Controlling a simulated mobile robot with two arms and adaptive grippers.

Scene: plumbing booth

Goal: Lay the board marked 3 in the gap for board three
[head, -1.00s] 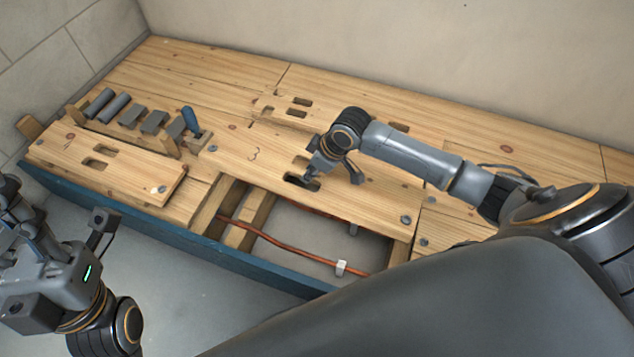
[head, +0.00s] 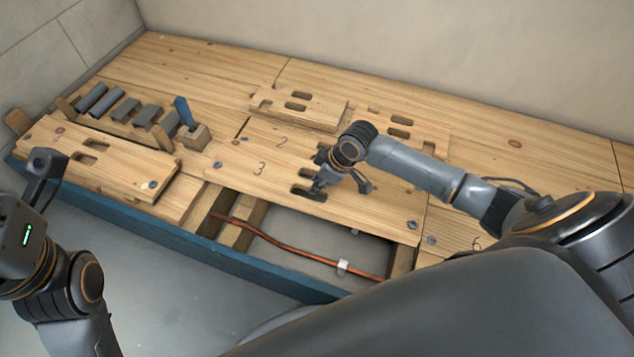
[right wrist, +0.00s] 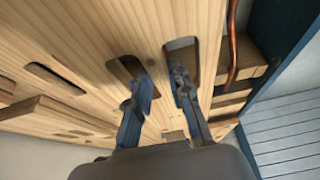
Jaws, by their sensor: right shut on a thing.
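The board marked 3 (head: 230,160) is a long pale plank with two hand slots and screws near its ends. My right gripper (head: 318,187) is shut on it, with its fingers in the slots. The right wrist view shows the fingers (right wrist: 160,95) on either side of the wood between two slots.
A copper pipe (head: 285,246) with a white clip (head: 342,267) runs through the gap past wooden joists (head: 240,228). A slotted board (head: 110,165) lies at left. A rack of grey pieces (head: 126,110) and a blue-handled tool (head: 184,112) stand behind it. Another slotted board (head: 325,108) lies at back.

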